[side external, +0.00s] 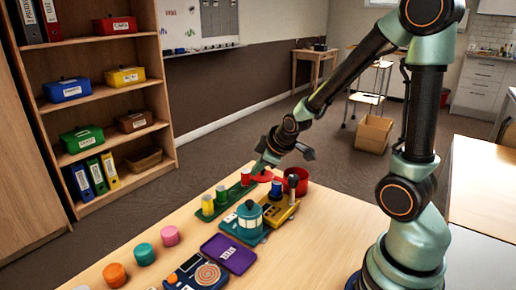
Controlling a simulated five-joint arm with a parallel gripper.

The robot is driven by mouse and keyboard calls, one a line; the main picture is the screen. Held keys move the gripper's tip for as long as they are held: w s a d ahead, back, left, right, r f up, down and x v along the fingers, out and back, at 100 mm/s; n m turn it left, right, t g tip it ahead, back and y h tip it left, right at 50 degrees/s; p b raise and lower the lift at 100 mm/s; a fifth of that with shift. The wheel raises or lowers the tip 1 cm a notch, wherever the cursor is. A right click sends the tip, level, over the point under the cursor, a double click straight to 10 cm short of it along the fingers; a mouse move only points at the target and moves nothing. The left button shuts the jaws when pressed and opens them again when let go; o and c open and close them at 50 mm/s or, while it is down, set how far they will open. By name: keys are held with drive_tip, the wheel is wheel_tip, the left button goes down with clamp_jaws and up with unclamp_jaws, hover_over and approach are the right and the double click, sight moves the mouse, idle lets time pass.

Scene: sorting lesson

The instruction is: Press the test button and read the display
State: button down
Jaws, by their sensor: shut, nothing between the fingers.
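My gripper (261,168) is shut and empty. It points down over the far side of the table, just above or touching a flat red piece (262,177); I cannot tell which. A blue device (196,275) with a striped round disc lies at the front edge of the view. No part is clearly readable as the test button or the display; they are too small or hidden.
A teal lantern-shaped object (249,217), a green strip (217,211) with coloured cylinders and a purple tray (228,254) crowd the middle. A red cup (298,178) stands at the far edge. Orange, teal and pink pieces (144,254) line the left. The front right tabletop (325,240) is clear.

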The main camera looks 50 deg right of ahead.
idle(0.3)
drive_tip(key=shift+f, duration=4.4)
drive_tip(key=shift+f, duration=0.15)
drive_tip(key=shift+d+f, duration=0.1)
drive_tip(key=shift+f, duration=0.2)
drive_tip(key=shift+f, duration=0.45)
drive_tip(key=shift+r, duration=0.9)
drive_tip(key=shift+r, duration=2.5)
